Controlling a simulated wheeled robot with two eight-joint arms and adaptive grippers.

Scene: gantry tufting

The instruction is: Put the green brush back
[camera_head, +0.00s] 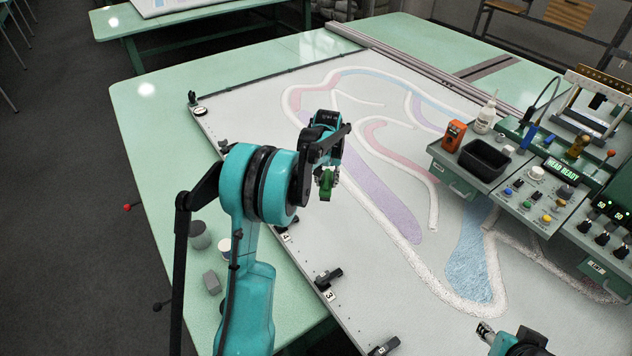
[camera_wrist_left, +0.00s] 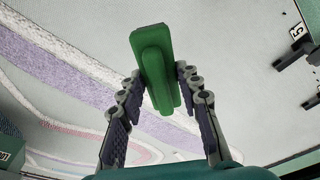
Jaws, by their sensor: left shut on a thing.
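The green brush (camera_head: 326,184) hangs at the end of my left arm, above the white tufting cloth in the head view. My left gripper (camera_head: 326,170) is shut on it. In the left wrist view the brush (camera_wrist_left: 157,68) sits upright between the two fingers of the left gripper (camera_wrist_left: 158,88), its far end reaching past the fingertips. The brush is clear of the cloth as far as I can see. My right gripper (camera_head: 487,332) shows only in part at the bottom edge of the head view, over the cloth; its jaw opening is unclear.
The tufting cloth (camera_head: 270,130) has pink, purple and blue patterned areas, with numbered clamps along its edge. A control console (camera_head: 545,190) with a black bin (camera_head: 484,160), an orange device (camera_head: 453,136) and a white bottle (camera_head: 486,115) stands right. Grey cylinders (camera_head: 200,235) stand on the left table edge.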

